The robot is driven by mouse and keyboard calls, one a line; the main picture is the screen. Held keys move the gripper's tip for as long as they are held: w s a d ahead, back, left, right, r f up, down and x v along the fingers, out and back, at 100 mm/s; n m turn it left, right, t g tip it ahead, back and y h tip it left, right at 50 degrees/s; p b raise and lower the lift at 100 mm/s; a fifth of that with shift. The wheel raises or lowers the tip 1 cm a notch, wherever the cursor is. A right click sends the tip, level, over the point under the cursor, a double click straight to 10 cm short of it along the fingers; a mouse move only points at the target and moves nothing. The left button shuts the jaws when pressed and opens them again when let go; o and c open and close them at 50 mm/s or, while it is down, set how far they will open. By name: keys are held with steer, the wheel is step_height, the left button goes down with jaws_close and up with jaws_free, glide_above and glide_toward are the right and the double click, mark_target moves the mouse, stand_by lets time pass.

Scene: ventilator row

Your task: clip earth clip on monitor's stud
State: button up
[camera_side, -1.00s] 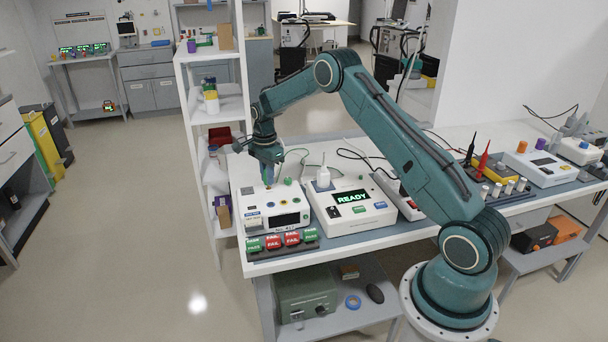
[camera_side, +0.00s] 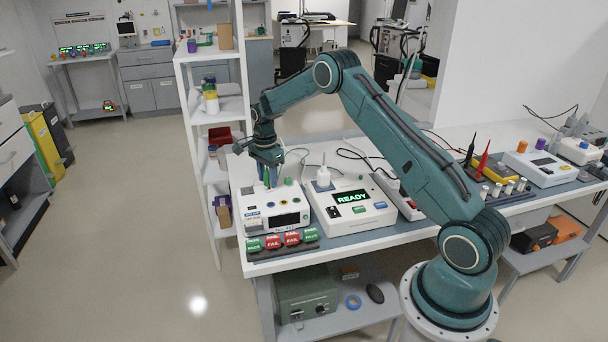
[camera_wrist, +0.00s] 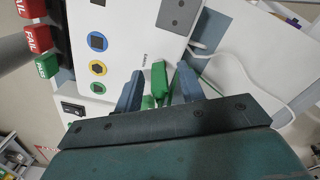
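The green earth clip (camera_wrist: 159,80) stands on the white monitor's top beside a small printed label in the wrist view. Its jaws and the stud are mostly hidden, so how they meet cannot be told. My gripper (camera_wrist: 160,88) is open around the clip, with a blue-grey finger on each side and gaps between them and the clip. In the side view my gripper (camera_side: 268,178) is low over the back of the monitor (camera_side: 276,221). A green lead (camera_wrist: 208,82) shows to the right of the fingers.
A white unit with a READY screen (camera_side: 352,208) stands close to the right of the monitor. A strip of green and red PASS and FAIL blocks (camera_side: 283,241) lies in front. A white shelf rack (camera_side: 201,130) stands to the left. A white cable (camera_wrist: 245,88) curves at right.

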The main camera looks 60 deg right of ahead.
mark_target(267, 171)
steer(key=shift+r, duration=0.1)
step_height(267, 171, up, 14)
steer(key=shift+f, duration=0.2)
stand_by(0.6)
steer(key=shift+a+r, duration=0.1)
steer(key=shift+r, duration=0.05)
steer(key=s+a+r+n+t, duration=0.3)
steer(key=s+a+r+n, duration=0.7)
steer(key=s+a+r, duration=0.5)
steer(key=s+a+f+n+t, duration=0.1)
steer(key=s+a+n, duration=0.1)
steer(key=s, duration=0.5)
steer(key=s+a+f+n, duration=0.1)
steer(key=s+a+n, duration=0.1)
steer(key=s+n, duration=0.3)
steer(key=s+a+f+n+t, duration=0.1)
steer(key=s+n, duration=0.3)
steer(key=s, duration=0.6)
steer(key=shift+a+f+t, duration=0.15)
steer(key=shift+a+t, duration=0.15)
steer(key=shift+a, duration=0.3)
